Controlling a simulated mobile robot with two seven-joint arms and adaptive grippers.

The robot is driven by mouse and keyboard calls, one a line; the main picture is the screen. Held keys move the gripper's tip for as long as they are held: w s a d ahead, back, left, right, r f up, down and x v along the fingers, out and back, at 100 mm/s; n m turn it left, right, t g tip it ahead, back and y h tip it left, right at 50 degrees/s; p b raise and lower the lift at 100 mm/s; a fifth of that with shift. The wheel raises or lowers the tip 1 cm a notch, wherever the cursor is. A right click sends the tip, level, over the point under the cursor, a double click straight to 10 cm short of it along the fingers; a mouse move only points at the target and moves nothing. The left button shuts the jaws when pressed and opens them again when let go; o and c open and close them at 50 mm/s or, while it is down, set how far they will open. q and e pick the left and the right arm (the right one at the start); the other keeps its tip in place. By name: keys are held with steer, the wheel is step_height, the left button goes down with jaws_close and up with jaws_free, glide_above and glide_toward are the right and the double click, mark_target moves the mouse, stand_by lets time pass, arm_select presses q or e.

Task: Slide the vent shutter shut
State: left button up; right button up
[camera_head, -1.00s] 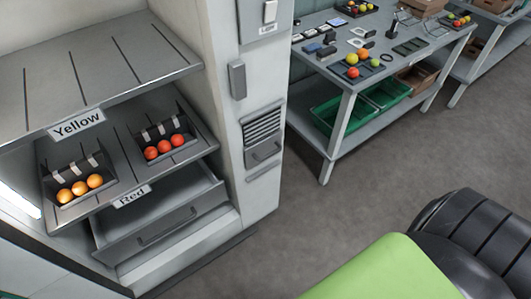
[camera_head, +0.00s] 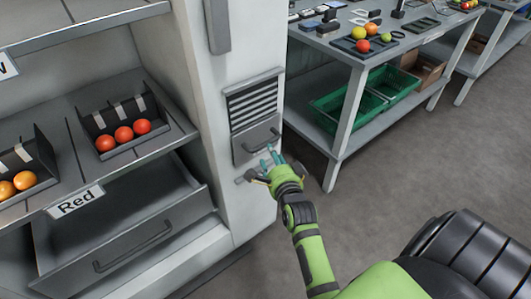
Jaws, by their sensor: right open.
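The vent (camera_head: 252,104) is set in the narrow face of the white cabinet, with its dark slats showing in the upper part. The grey shutter plate (camera_head: 243,150) with a bar handle (camera_head: 262,140) covers the lower part, below the slats. My right gripper (camera_head: 269,158) is open, with its teal fingertips in front of the lower right of the shutter, just under the handle. I cannot tell whether the fingertips touch it. My left gripper is not in view.
A drawer (camera_head: 150,240) stands partly open below the shelf with the Red sign (camera_head: 75,201). A workbench (camera_head: 340,68) with green crates (camera_head: 345,110) underneath stands to the right of the cabinet. The floor (camera_head: 400,170) between is clear.

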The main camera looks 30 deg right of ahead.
mark_target(262, 145)
steer(key=shift+r+b+x, duration=0.1)
steer(key=shift+b+x, duration=0.15)
steer(key=shift+x, duration=1.5)
steer(key=shift+r+b+x, duration=0.15)
steer(key=shift+b+x, duration=0.05)
steer(key=shift+x, duration=1.5)
jaws_close()
